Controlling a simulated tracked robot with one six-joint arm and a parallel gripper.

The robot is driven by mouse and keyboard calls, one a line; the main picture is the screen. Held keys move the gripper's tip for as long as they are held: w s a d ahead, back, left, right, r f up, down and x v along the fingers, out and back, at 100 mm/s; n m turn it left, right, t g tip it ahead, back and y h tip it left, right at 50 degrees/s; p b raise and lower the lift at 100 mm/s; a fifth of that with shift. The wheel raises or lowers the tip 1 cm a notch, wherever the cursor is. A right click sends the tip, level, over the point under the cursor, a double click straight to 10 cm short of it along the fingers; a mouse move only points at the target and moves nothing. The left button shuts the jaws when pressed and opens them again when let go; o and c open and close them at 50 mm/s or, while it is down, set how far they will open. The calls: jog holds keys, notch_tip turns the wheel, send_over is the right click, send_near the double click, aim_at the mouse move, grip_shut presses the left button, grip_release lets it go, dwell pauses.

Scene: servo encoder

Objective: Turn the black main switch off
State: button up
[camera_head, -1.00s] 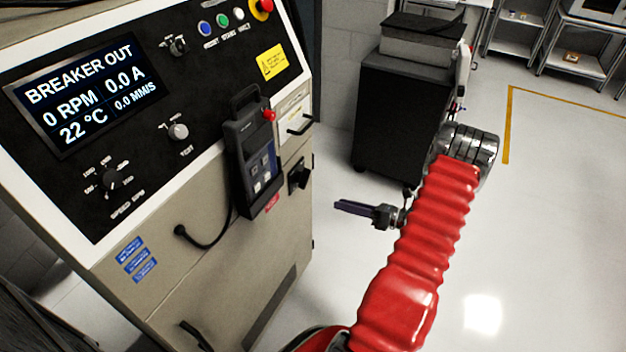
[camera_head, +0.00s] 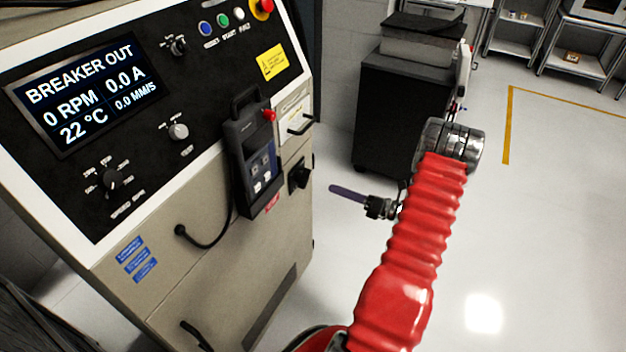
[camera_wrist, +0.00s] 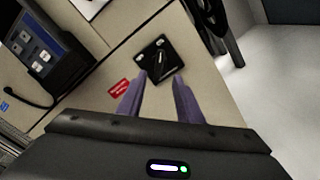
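The black main switch (camera_head: 299,175) is on the lower right of the beige cabinet front, beside the hanging pendant. In the wrist view its square black plate and knob (camera_wrist: 159,60) show just beyond my fingertips. My gripper (camera_head: 335,188) is to the right of the switch in the head view, pointing at the cabinet. In the wrist view my two purple fingers (camera_wrist: 158,80) are apart with nothing between them, and the switch lies ahead of the gap. They look short of touching it.
The black pendant (camera_head: 254,165) hangs left of the switch, its cable looping below. A red label (camera_wrist: 118,88) is beside the switch. A dark cart (camera_head: 398,115) stands behind my arm. The floor at right is clear.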

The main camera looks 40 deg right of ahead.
aim_at(303, 178)
jog(key=x, duration=1)
jog(key=shift+w, duration=0.25)
jog(key=shift+a, duration=0.1)
grip_shut()
